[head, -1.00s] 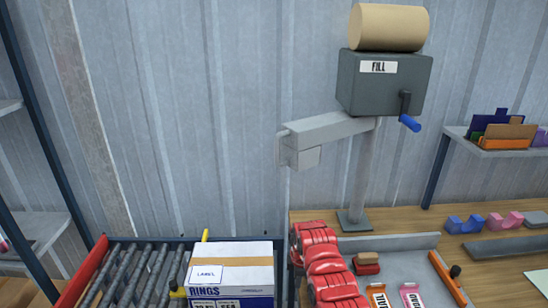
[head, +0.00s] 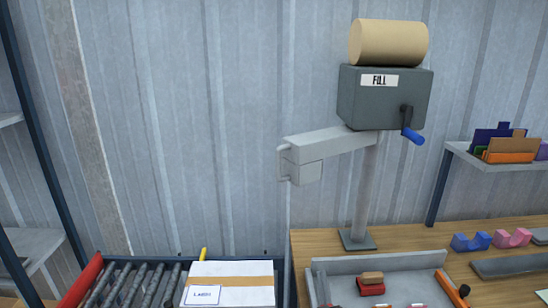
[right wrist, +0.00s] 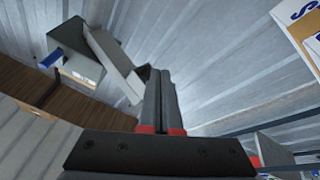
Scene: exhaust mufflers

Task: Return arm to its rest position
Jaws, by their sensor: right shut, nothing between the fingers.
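My right gripper (right wrist: 160,78) shows in the right wrist view with its two dark grey fingers side by side and shut, with red at their bases. Nothing is between them. The rest of my right arm is below the head view. My left gripper is in neither view now.
A grey dispenser (head: 385,98) labelled FILL stands on a post, its arm reaching left. A labelled box (head: 232,270) sits on the roller conveyor (head: 135,285). A grey tray (head: 350,266) with small red items lies on the wooden bench (head: 415,238). The corrugated wall is behind.

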